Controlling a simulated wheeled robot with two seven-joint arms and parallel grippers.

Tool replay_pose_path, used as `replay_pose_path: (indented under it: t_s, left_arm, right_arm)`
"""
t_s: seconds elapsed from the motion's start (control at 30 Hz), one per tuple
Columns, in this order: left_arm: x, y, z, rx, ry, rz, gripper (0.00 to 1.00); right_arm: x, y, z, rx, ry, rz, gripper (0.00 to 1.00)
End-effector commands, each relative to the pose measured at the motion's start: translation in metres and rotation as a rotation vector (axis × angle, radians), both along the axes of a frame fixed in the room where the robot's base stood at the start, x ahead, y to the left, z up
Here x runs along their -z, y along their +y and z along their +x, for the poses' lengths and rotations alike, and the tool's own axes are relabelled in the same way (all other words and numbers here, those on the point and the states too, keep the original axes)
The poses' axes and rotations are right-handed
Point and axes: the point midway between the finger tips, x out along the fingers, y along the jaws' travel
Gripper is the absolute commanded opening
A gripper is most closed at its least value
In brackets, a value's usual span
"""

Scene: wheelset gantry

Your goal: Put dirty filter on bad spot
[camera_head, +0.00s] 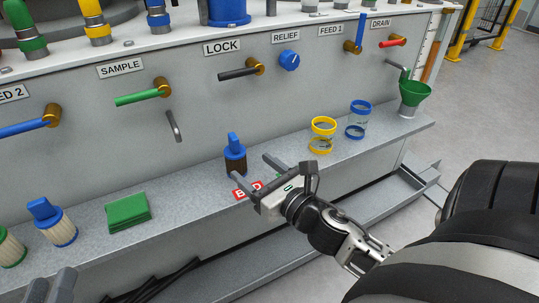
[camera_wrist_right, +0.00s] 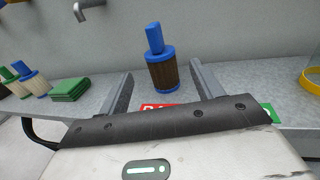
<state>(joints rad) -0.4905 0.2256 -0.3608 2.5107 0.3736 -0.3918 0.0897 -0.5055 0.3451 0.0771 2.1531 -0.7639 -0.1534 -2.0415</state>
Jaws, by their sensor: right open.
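The dirty filter (camera_head: 235,160), dark brown with a blue top and base, stands upright on the grey shelf, just behind the red BAD label (camera_head: 241,192). In the right wrist view the dirty filter (camera_wrist_right: 163,72) stands ahead, between the lines of the two fingers. My right gripper (camera_head: 254,167) is open and empty over the BAD label, partly covering it; the label also shows in the wrist view (camera_wrist_right: 150,107). My left gripper (camera_head: 48,288) shows only in part at the bottom left edge, its jaw opening unclear.
A clean blue-topped filter (camera_head: 54,224), a green-based filter (camera_head: 8,247) and a folded green cloth (camera_head: 128,211) lie on the shelf to the left. Yellow (camera_head: 322,134) and blue (camera_head: 357,120) ringed clear cups and a green funnel (camera_head: 413,93) stand to the right. Valve handles (camera_head: 143,96) project from the panel above.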

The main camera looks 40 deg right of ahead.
Motion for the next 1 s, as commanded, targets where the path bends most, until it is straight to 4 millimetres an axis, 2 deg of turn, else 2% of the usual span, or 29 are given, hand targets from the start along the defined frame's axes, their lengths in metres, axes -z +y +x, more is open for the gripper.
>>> replay_pose_path:
  t_s: [0.1,0.23,0.47,0.57,0.67,0.77,0.8,0.87,0.9,1.0]
  left_arm:
    - [0.003,0.001,-0.001,0.0,0.017,-0.002,0.36]
    - [0.003,0.002,0.0,-0.003,0.017,0.001,0.36]
    - [0.003,0.002,0.0,-0.005,0.014,0.0,0.36]
    - [0.003,0.002,0.0,-0.005,0.012,-0.001,0.36]
    - [0.002,0.002,0.0,-0.005,0.012,0.0,0.36]
    - [0.002,0.001,0.0,-0.004,0.01,-0.001,0.36]
    - [0.002,0.001,0.0,-0.003,0.01,-0.001,0.36]
    - [0.001,0.001,0.0,-0.002,0.009,-0.002,0.36]
    - [0.001,0.001,0.0,-0.001,0.008,-0.002,0.36]
    - [0.001,0.0,0.0,-0.001,0.007,-0.003,0.36]
  right_arm:
    - [0.001,0.0,-0.023,0.003,0.003,0.003,0.66]
    - [0.0,0.0,-0.038,0.002,0.001,0.002,0.66]
    - [0.0,0.0,-0.045,0.0,0.0,0.0,0.66]
    - [-0.002,0.005,-0.043,-0.004,-0.005,0.076,0.66]
    - [-0.01,0.02,-0.04,-0.023,-0.013,0.36,0.66]
    - [-0.02,0.049,-0.036,-0.061,0.003,0.872,0.66]
    - [-0.025,0.063,-0.035,-0.081,0.024,1.12,0.66]
    - [-0.033,0.086,-0.034,-0.108,0.077,1.504,0.66]
    - [-0.037,0.103,-0.035,-0.121,0.128,1.759,0.66]
    - [-0.051,0.144,-0.04,-0.126,0.306,2.35,0.66]
